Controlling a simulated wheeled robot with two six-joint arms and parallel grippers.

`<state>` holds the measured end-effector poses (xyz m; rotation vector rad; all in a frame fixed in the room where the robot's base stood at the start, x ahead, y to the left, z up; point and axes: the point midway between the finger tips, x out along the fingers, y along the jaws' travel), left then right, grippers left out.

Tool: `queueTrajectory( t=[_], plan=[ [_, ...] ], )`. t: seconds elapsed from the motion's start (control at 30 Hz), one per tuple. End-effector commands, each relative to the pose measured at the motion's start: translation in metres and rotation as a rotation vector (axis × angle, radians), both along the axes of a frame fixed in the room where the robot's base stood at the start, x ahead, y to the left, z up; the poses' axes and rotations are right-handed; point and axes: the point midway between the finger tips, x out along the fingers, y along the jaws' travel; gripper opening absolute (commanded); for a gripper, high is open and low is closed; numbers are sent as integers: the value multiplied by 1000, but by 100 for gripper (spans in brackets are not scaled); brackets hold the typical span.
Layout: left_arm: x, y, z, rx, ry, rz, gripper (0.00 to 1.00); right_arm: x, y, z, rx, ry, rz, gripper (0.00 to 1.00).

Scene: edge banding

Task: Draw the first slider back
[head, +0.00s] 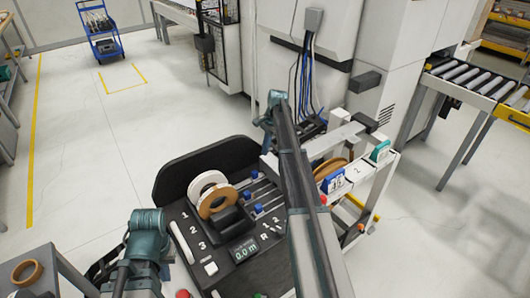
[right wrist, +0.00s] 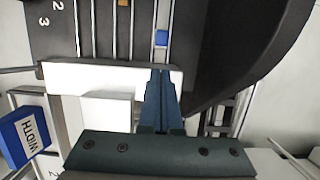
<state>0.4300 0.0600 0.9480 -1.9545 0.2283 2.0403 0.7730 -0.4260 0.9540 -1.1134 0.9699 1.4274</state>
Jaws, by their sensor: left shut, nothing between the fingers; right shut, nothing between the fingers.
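A dark control panel (head: 225,250) carries parallel slider slots with small blue slider knobs (head: 254,173). Several are visible in the head view, and my right arm covers part of the slots. In the right wrist view one blue knob (right wrist: 161,37) sits on a rail just beyond my right gripper (right wrist: 161,75). That gripper is shut and empty, with its tips over a white bar at the end of the slots, apart from the knob. An orange knob (right wrist: 123,3) is at the top edge. My left arm is at the lower left of the head view; its fingers are not visible.
White and tan rolls (head: 212,193) stand on the panel beside the slots. A display (head: 243,250) reads 0.0 m. A white frame (head: 372,180) with a tan roll and blue and green tags is right of my arm. A blue WIDTH tag (right wrist: 25,138) is near my gripper.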

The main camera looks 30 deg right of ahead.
Motion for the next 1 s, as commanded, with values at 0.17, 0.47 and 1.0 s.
queueTrajectory(
  t=[0.17,0.47,1.0],
  plan=[
    [0,0,-27,0,0,0,0,-1,5,-27,0,0,1,0],
    [0,0,-68,0,0,0,0,-3,15,-68,0,0,1,0],
    [0,0,-84,0,0,0,0,-3,21,-84,0,0,1,0]
  ],
)
